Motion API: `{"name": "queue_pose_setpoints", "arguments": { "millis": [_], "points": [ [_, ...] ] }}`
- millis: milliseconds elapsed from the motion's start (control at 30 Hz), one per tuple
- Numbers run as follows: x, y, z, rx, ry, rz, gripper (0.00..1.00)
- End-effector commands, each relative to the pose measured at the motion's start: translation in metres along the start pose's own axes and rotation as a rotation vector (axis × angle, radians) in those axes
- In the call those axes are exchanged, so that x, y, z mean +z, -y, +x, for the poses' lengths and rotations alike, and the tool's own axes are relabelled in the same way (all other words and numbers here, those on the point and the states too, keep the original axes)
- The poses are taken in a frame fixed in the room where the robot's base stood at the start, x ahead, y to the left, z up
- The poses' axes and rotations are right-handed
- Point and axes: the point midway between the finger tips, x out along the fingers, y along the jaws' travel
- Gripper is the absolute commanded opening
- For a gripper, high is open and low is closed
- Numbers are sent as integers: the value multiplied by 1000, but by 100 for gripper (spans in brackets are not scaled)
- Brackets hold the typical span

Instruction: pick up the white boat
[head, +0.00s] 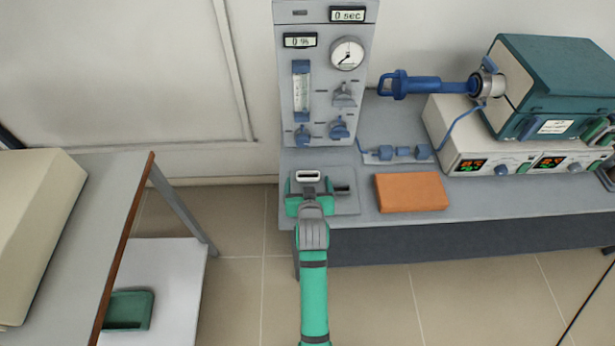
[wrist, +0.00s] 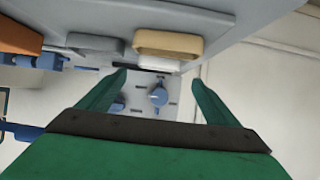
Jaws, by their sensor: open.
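The white boat (head: 308,173) is a small, pale, rounded-rectangular piece with a dark middle, at the left end of the bench below the gauge panel. My gripper (head: 309,187) is open just in front of it, with green fingers to either side. In the wrist view the gripper (wrist: 160,78) has its fingers spread wide, with nothing held between the tips. A white piece (wrist: 158,63) shows just beyond the tips, against a tan block (wrist: 168,43). I cannot tell whether any finger touches the boat. Its lower part is hidden in the head view.
A dark grey piece (head: 342,189) lies right of the boat; an orange brick (head: 411,192) lies farther right. The gauge panel (head: 322,75) stands close behind. A teal furnace (head: 555,85) is at right. A side table (head: 110,180) stands left, across a floor gap.

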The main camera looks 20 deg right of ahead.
Motion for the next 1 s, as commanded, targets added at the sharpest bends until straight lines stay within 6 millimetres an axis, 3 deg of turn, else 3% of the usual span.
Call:
{"name": "queue_pose_setpoints", "arguments": {
  "millis": [400, 700, 900, 1000],
  "points": [
    [4, -2, 47, -1, 0, 0, 85],
    [4, -2, 52, -1, 0, 0, 85],
    [4, 0, 52, -3, 0, -1, 40],
    [4, 0, 52, -4, 0, -2, 40]
  ]
}}
